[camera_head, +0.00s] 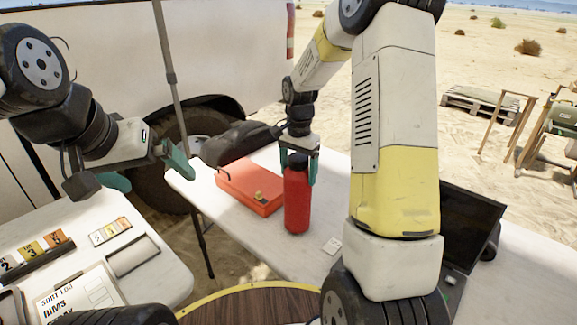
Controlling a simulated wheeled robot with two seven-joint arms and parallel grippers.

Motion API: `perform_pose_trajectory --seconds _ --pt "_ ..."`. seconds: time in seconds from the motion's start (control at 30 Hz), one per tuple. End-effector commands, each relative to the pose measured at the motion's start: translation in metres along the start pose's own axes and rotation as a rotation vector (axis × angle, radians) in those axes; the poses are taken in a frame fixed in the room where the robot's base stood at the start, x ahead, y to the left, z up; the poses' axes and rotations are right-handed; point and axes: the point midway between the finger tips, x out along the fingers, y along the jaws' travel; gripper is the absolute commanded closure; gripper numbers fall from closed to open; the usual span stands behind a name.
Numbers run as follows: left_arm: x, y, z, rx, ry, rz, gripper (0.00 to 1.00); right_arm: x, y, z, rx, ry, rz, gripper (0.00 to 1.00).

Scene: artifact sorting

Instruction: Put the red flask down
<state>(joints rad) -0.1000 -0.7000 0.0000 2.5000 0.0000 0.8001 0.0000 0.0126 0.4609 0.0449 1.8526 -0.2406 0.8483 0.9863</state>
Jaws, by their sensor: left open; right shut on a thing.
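The red flask (297,205) stands upright at the white table on the right, beside an orange-red case. My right gripper (299,172) comes down from above and is shut on the flask's upper part, with teal fingers on either side of it. The flask's base appears at the tabletop, but I cannot tell whether it touches. My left gripper (150,176) is open and empty, above the gap near the left table. My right arm hides part of the right table.
A black laptop (470,230) stands further right. The left table (150,285) holds number cards and a sign. A white vehicle (110,60) stands behind.

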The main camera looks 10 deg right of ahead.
Motion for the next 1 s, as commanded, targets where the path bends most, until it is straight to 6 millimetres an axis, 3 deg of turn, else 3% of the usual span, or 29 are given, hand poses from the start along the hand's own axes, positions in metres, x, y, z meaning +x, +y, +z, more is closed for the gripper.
perform_pose_trajectory --seconds 0.1,0.47,0.5,0.6,0.87,1.0 --pt "0.0 0.0 0.0 0.0 0.0 0.0 0.0 0.012 -0.001 0.0 -0.002 0.001 -0.001 0.94" --pt "0.0 0.0 0.0 0.0 0.0 0.0 0.0 0.015 -0.001 0.0 -0.001 0.002 -0.002 0.94" --pt "0.0 0.0 0.0 0.0 0.0 0.0 0.0 0.016 0.0 0.0 -0.001 0.001 -0.001 0.15" --pt "0.0 0.0 0.0 0.0 0.0 0.0 0.0 0.016 0.0 0.0 -0.001 0.001 -0.001 0.0" --pt "0.0 0.0 0.0 0.0 0.0 0.0 0.0 0.014 0.0 0.0 -0.001 0.001 -0.001 0.0" --pt "0.0 0.0 0.0 0.0 0.0 0.0 0.0 -0.001 -0.001 -0.001 -0.001 0.004 -0.003 0.0"
